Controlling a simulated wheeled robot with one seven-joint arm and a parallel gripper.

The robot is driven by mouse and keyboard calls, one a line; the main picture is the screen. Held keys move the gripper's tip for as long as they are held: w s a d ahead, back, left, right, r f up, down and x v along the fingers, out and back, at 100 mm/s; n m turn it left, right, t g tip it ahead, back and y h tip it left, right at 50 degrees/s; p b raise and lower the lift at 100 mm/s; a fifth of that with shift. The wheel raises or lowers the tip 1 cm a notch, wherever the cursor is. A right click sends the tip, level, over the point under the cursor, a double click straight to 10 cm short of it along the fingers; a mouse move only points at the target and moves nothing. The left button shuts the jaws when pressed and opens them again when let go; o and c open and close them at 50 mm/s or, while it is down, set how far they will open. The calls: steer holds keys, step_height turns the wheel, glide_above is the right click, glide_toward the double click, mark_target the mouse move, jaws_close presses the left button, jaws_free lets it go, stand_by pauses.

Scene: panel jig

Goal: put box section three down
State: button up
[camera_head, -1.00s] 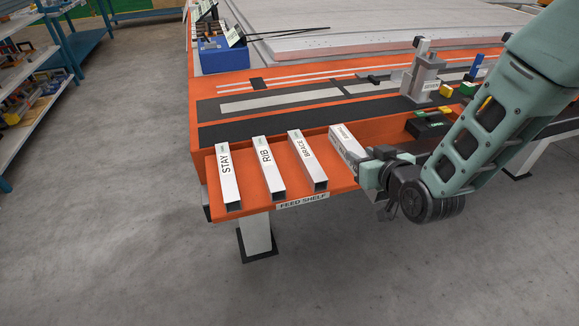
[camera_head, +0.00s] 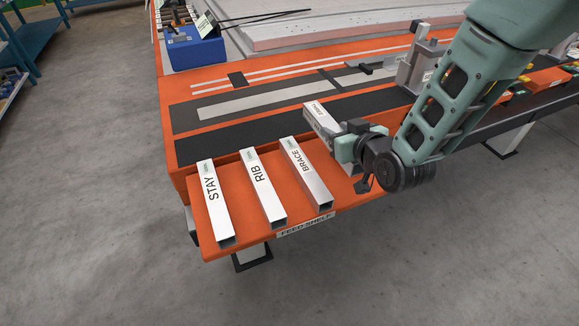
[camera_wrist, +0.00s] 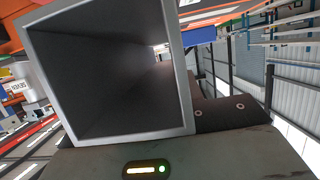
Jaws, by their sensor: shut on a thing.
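A pale square-tube box section (camera_head: 318,113) is in my gripper (camera_head: 343,143) in the head view. My gripper is shut on its near part, and the tube's far end reaches over the black strip. The small label on it is too small to read. The tube's open square end (camera_wrist: 188,70) fills much of the wrist view. It looks raised above the orange feed shelf (camera_head: 345,192); the gripper hides its lower side. Three other box sections lie side by side on the shelf: STAY (camera_head: 214,200), RIB (camera_head: 263,187) and BRACE (camera_head: 306,173).
The orange bench has a dark strip (camera_head: 245,138) behind the shelf and a pale inlaid strip (camera_head: 255,103) beyond. A grey upright block (camera_head: 413,72) stands to the right. A blue box (camera_head: 195,50) sits at the back left. The shelf right of BRACE is clear.

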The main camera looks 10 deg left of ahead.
step_height(320, 180, down, 10)
steer(key=shift+r+p, duration=0.2)
steer(key=shift+p, duration=0.25)
steer(key=shift+f, duration=0.1)
steer(key=o, duration=0.7)
steer(key=shift+f, duration=0.1)
steer(key=shift+o, duration=0.9)
